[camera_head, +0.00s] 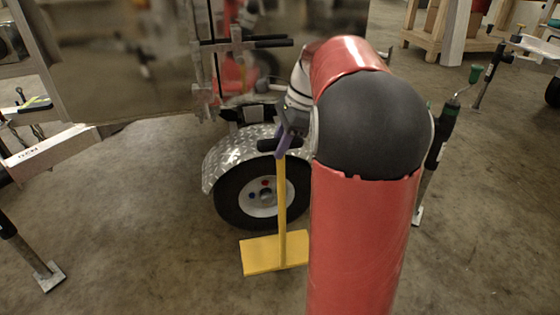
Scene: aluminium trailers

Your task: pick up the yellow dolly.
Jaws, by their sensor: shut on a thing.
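The yellow dolly (281,215) shows in the head view as a thin upright yellow pole with a flat yellow plate at its foot and a dark grip at its top. My gripper (281,143) is at the top of the pole, just below the dark grip, and is shut on the dolly. My red arm hides the right end of the plate. Whether the plate touches the floor or hangs just above it, I cannot tell.
A trailer wheel (262,194) under a diamond-plate fender (222,160) stands right behind the dolly. A support leg with a foot plate (48,277) is at the lower left. A wooden stand (420,40) is at the back right.

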